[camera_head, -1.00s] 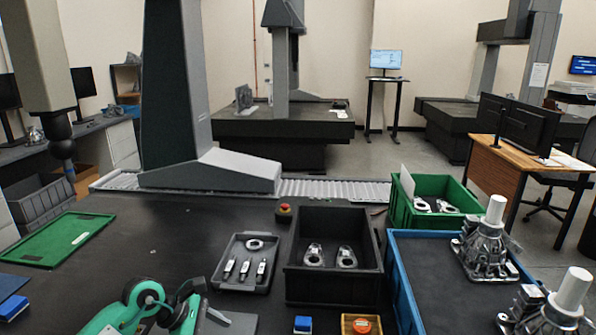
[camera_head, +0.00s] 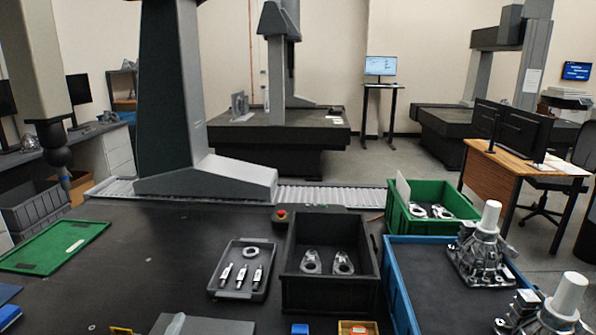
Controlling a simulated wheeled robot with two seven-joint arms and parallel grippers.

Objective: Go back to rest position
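Neither of my grippers can be made out in the head view. A dark table (camera_head: 130,270) fills the foreground. On it stands a black bin (camera_head: 331,288) with two metal parts (camera_head: 343,263) inside. To its left is a grey tray (camera_head: 240,288) with a ring (camera_head: 251,252) and several small cylindrical parts (camera_head: 242,274).
A green crate (camera_head: 432,227) with metal parts and a blue bin (camera_head: 402,290) with castings (camera_head: 484,260) stand at the right. A green board (camera_head: 52,247) lies at the left. The table's left middle is clear.

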